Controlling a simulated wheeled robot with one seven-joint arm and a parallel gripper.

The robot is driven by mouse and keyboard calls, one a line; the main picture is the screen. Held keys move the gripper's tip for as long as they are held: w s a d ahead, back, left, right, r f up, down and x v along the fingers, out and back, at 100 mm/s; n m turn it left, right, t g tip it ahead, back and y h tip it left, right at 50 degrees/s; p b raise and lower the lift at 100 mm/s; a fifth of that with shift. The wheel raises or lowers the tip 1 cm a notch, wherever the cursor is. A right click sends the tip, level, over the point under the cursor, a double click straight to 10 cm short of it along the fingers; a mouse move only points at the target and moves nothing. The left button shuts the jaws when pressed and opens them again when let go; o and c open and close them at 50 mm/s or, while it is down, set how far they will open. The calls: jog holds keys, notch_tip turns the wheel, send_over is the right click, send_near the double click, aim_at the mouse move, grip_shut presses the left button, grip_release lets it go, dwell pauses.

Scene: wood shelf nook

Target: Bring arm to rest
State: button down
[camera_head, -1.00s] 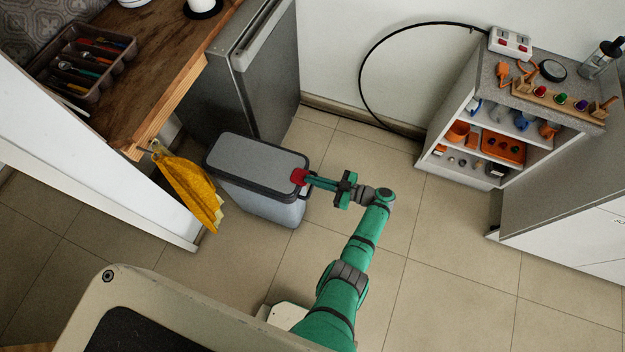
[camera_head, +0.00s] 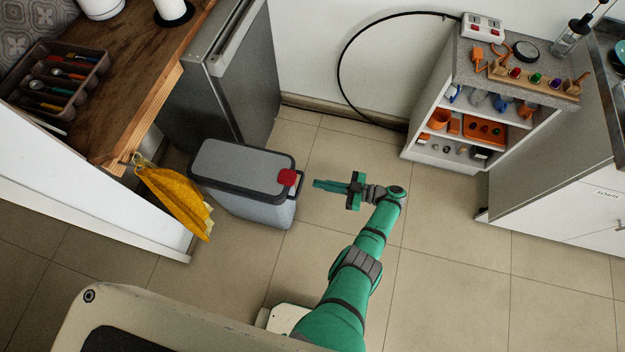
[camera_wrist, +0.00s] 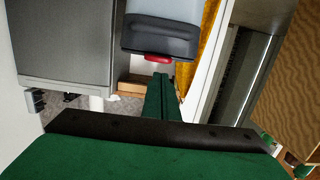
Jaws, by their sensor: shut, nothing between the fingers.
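My green gripper (camera_head: 318,184) is shut and empty in the head view. It points left toward the grey bin and is held above the tiled floor, a short gap to the right of the bin. The bin (camera_head: 243,166) has a dark-rimmed closed lid with a red tab (camera_head: 287,177) at its right end. In the wrist view my shut fingers (camera_wrist: 162,80) point at the red tab (camera_wrist: 158,57) on the bin's dark rim (camera_wrist: 160,38).
A wooden counter (camera_head: 120,75) with a cutlery tray (camera_head: 60,80) and a hanging yellow cloth (camera_head: 173,195) stand at left. A grey appliance (camera_head: 225,90) is behind the bin. A white shelf unit (camera_head: 420,150) with small items stands at right. The floor (camera_head: 450,260) between is clear.

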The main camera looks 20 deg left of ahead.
jog(key=shift+d+f, duration=0.2)
jog(key=shift+d, duration=0.45)
